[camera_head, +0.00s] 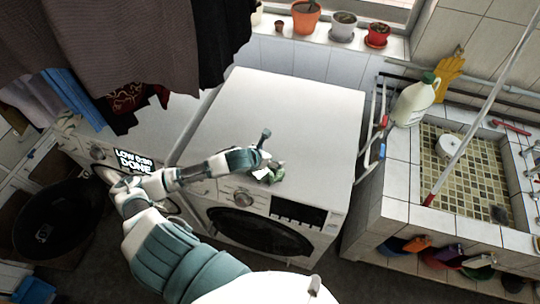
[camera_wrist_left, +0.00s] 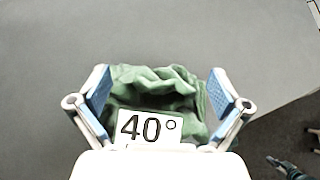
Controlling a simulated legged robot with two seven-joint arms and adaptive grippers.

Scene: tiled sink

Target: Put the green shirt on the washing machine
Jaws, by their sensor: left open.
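The green shirt (camera_head: 277,174) lies crumpled at the front edge of the white washing machine (camera_head: 290,112), on its top. In the left wrist view the green cloth (camera_wrist_left: 155,82) lies against a grey surface, behind a white "40°" label (camera_wrist_left: 148,127). My left gripper (camera_head: 266,154) is over the front part of the machine's top, right by the shirt. Its two blue-padded fingers (camera_wrist_left: 161,78) are spread wide, one on each side of the cloth. The lower part of the cloth is hidden by the label and the gripper body. My right gripper is not in view.
Dark clothes (camera_head: 130,40) hang at the upper left. A tiled sink (camera_head: 465,185) with a white bottle (camera_head: 413,102) is at the right. The machine's top behind the shirt is clear.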

